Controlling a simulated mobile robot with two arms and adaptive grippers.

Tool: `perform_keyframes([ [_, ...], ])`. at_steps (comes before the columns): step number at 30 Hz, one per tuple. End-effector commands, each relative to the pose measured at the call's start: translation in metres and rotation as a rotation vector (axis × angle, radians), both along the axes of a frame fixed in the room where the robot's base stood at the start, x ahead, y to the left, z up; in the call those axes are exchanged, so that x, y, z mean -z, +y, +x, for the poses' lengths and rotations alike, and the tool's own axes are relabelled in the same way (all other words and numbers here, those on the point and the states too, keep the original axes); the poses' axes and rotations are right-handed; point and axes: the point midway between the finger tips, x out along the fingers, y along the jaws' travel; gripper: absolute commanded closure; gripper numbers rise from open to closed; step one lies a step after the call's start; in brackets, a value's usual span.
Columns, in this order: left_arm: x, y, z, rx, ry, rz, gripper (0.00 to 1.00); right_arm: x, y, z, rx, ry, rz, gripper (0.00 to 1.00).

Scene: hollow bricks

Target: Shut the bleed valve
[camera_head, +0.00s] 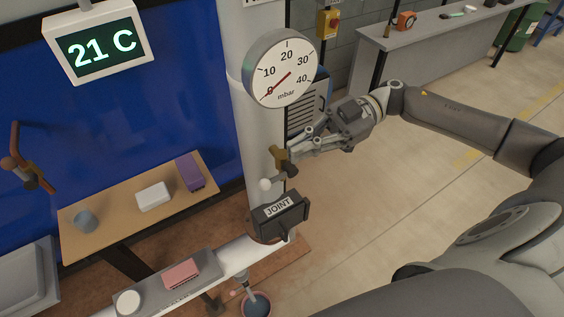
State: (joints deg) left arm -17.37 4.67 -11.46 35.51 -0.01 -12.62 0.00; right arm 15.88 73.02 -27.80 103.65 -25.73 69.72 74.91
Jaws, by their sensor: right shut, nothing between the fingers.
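A small brass valve (279,157) sits on the white vertical pipe (248,115), below a round mbar gauge (281,69) whose red needle lies by 0. A pale round knob (265,184) and a dark part show just below the brass piece. I take this to be the bleed valve; its handle position is hard to make out. My right gripper (292,156) is shut and empty. Its fingertips are right beside the brass piece, on its right; I cannot tell whether they touch. My left gripper is not in view.
A dark box marked JOINT (279,216) is below the valve, on the pipe. A shelf (205,282) with a pink block (181,274) is at lower left. A wooden table (115,222) stands at left, a grey bench (440,36) at the back right. Open floor lies right.

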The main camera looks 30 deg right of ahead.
Motion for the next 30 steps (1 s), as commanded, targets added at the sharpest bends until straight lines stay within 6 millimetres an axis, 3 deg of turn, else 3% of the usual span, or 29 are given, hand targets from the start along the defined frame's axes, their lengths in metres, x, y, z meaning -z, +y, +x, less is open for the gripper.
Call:
perform_keyframes([
  [3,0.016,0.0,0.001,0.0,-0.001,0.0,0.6,-0.001,-0.025,0.001,0.003,0.0,-0.005,1.0],
  [10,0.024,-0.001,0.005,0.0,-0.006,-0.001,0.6,-0.011,-0.051,0.002,0.002,-0.001,-0.002,1.0],
  [30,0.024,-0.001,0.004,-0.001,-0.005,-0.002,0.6,-0.014,-0.055,0.002,0.001,-0.001,0.002,1.0],
])
